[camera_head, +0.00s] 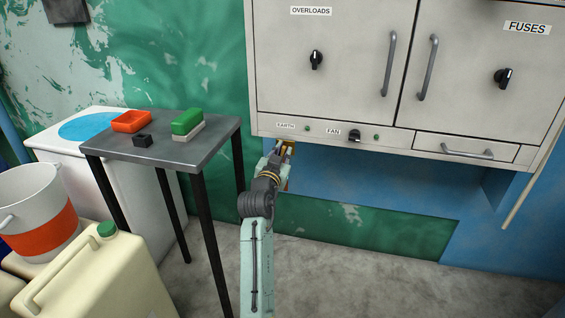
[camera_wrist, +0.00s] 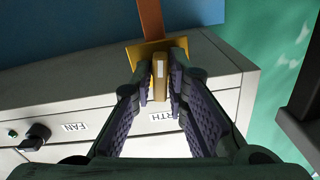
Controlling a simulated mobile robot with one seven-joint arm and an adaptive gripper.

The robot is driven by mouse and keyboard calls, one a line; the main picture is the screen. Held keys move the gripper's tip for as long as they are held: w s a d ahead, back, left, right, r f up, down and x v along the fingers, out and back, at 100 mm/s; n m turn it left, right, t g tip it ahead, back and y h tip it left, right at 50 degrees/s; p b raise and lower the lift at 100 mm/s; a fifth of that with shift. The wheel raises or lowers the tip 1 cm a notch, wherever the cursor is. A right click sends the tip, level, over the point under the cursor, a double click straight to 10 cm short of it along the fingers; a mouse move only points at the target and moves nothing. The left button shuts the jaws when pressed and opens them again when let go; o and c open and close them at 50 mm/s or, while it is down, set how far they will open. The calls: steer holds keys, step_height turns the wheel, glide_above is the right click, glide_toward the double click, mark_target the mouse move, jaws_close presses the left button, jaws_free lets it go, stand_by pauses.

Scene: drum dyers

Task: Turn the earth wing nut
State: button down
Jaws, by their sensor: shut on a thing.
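The earth wing nut (camera_wrist: 160,78) is a brass-coloured upright wing on a yellow base, at the cabinet's lower strip by the EARTH label. In the wrist view it stands between the two dark finger pads of my gripper (camera_wrist: 161,92). The fingers are shut on it, one on each side. An orange-brown strap (camera_wrist: 150,18) runs away from its base. In the head view my gripper (camera_head: 281,152) is at the cabinet's lower edge, just below the EARTH label, and mostly hides the nut. How far the nut is turned cannot be told.
The grey cabinet (camera_head: 340,95) has a FAN switch (camera_head: 355,136) right of the EARTH label, and door handles above. A dark metal table (camera_head: 165,150) with an orange tray (camera_head: 132,121) and a green-topped block (camera_head: 187,123) stands left of my arm. Floor below the cabinet is clear.

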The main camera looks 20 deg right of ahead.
steer(key=m+b, duration=0.1)
steer(key=m, duration=0.1)
steer(key=m+b, duration=0.1)
steer(key=b, duration=0.1)
steer(key=m+b, duration=0.1)
steer(key=m, duration=0.1)
steer(key=shift+f+m, duration=0.25)
steer(key=shift+m, duration=0.05)
steer(key=shift+r+m+b, duration=0.15)
steer(key=shift+m+b, duration=1.25)
steer(key=shift+m, duration=0.6)
steer(key=c, duration=1.7)
jaws_free()
steer(key=shift+s, duration=0.15)
steer(key=v, duration=1.1)
steer(key=shift+s+a, duration=0.25)
